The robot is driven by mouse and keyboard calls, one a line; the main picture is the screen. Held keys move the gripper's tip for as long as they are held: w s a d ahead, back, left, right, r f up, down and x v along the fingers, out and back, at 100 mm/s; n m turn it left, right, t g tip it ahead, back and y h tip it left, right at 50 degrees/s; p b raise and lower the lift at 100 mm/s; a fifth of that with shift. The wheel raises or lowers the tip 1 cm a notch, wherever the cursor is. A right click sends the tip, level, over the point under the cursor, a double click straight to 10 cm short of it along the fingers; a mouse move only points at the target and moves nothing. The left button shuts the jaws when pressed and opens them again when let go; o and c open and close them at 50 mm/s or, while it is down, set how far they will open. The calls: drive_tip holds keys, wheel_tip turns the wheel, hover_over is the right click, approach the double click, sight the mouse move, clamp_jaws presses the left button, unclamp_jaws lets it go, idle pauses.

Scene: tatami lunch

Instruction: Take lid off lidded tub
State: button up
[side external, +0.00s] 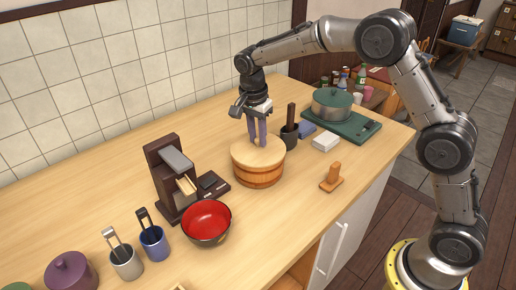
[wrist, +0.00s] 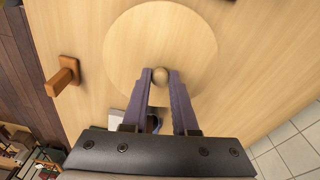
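The lidded tub (side external: 258,176) is a round wooden bucket on the counter. Its pale flat round lid (side external: 241,153) sits level on top, and in the wrist view the lid (wrist: 125,50) fills the upper middle. A small round knob (wrist: 160,74) stands at the lid's centre. My gripper (side external: 257,143) points down onto the lid. In the wrist view my gripper's (wrist: 160,77) two purple fingers stand on either side of the knob, and the knob fills the narrow gap between their tips. The knob is hidden by the fingers in the side external view.
A dark holder (side external: 289,137) stands close behind right. A wooden stand (side external: 331,181), a white box (side external: 325,141) and a green-lidded pot (side external: 332,99) are to the right. Counter in front is clear.

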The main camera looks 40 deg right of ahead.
clamp_jaws()
drive_tip(key=shift+r, duration=0.1)
